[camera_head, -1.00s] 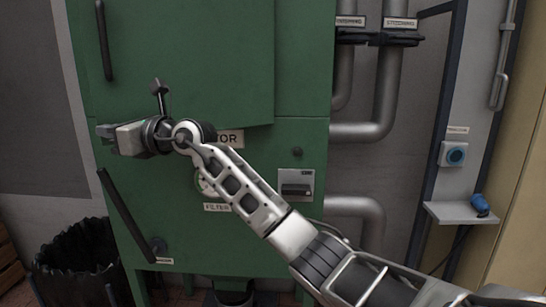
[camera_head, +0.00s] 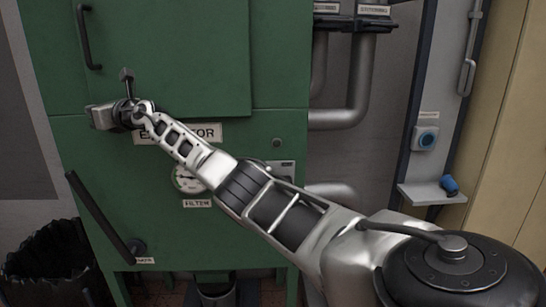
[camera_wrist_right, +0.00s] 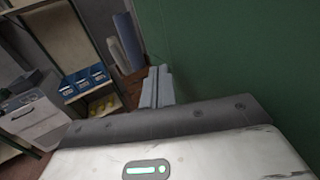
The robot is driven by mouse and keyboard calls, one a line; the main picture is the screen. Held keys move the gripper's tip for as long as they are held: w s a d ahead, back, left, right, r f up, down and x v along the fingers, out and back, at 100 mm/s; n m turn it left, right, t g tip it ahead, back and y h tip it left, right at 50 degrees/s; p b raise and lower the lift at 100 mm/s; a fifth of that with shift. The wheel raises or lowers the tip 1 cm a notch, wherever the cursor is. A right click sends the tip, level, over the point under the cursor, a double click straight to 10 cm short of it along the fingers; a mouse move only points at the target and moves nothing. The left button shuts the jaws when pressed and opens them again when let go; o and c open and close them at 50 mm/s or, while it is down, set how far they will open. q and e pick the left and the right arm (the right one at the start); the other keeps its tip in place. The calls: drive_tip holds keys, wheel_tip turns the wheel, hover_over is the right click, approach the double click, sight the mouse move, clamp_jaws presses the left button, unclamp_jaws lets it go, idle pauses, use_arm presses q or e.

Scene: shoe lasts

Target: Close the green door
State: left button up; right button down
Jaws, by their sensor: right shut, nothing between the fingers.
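The green door (camera_head: 170,60) is the upper panel of a green cabinet, with a dark vertical handle (camera_head: 87,37) near its left side. It looks flush or nearly flush with the cabinet front; I cannot tell whether a small gap remains. My right gripper (camera_head: 92,117) is shut and empty, below the handle near the door's lower left, its fingers pointing left. Whether it touches the green surface is unclear. In the right wrist view its fingers (camera_wrist_right: 157,88) are together, with a green surface (camera_wrist_right: 240,60) close on the right. My left gripper is out of view.
The cabinet's lower front has a label (camera_head: 205,133), a gauge (camera_head: 188,178) and a dark slanted lever (camera_head: 103,215). A black bin (camera_head: 50,265) stands at lower left. Grey pipes (camera_head: 360,70) and a small shelf (camera_head: 432,193) are to the right. Blue bins (camera_wrist_right: 82,80) show on a rack.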

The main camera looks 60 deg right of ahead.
drive_tip(key=shift+w+d+r+h, duration=0.1)
drive_tip(key=shift+w+d+h, duration=0.1)
drive_tip(key=shift+d+h, duration=0.15)
drive_tip(key=shift+r, duration=0.1)
idle(0.4)
